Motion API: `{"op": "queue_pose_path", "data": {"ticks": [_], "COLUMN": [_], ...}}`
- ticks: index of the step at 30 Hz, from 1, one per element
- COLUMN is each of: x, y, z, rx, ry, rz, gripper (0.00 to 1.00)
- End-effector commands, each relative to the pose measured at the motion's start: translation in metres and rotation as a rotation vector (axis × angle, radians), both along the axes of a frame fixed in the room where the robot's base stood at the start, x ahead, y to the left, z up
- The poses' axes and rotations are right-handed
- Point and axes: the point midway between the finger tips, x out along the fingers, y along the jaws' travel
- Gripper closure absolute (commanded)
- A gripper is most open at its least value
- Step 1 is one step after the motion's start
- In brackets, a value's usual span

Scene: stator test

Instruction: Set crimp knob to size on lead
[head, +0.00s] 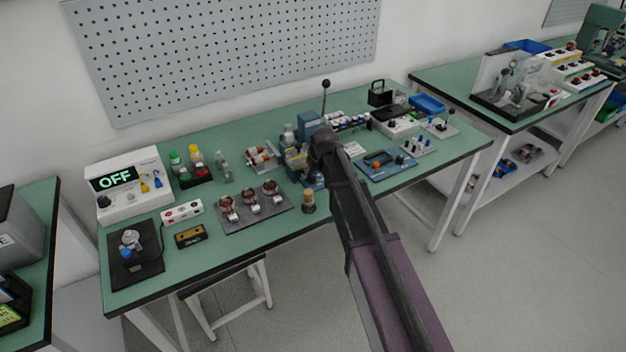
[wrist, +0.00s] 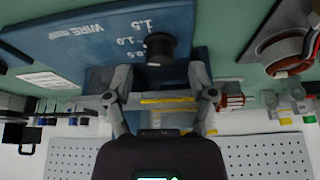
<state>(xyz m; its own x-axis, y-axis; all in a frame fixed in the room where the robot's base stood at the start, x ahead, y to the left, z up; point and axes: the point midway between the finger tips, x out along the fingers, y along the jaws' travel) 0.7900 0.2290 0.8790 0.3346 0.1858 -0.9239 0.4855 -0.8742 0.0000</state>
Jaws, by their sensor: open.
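The blue crimp base (wrist: 90,42) carries white lettering, WIRE, with the sizes 1.5, 1.0 and 0.5. It appears upside down in the wrist view. The black round crimp knob (wrist: 160,47) stands beside the numbers; I cannot tell which size it is set to. My gripper (wrist: 161,74) is open, its fingers apart on either side of the knob's line, and nothing is clearly held. In the head view my gripper (head: 318,165) is over the blue crimp station (head: 308,125), mostly hidden by my arm. I cannot pick out the lead or its size.
Wound stators on a grey plate (head: 284,211) are left of the station. A tall black-knobbed lever (head: 325,86) rises behind it. A white unit reading OFF (head: 127,188) stands at far left. The front table edge has some free room.

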Motion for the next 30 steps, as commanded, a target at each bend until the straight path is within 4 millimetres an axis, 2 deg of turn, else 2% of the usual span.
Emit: {"op": "queue_pose_path", "data": {"ticks": [1, 6, 20, 23, 27, 28, 30], "x": [0.0018, 0.0043, 0.0050, 0.0050, 0.0050, 0.0050, 0.0050], "y": [0.0010, 0.0026, 0.0036, 0.0036, 0.0036, 0.0036, 0.0036], "z": [-0.0064, -0.0126, -0.0142, -0.0142, -0.0143, -0.0143, -0.0143], "rx": [0.000, 0.000, 0.000, 0.000, 0.000, 0.000, 0.000], "ry": [0.000, 0.000, 0.000, 0.000, 0.000, 0.000, 0.000], "rz": [0.000, 0.000, 0.001, 0.001, 0.001, 0.001, 0.001], "gripper": [0.28, 0.28, 0.28, 0.54, 0.96, 1.00, 1.00]}}
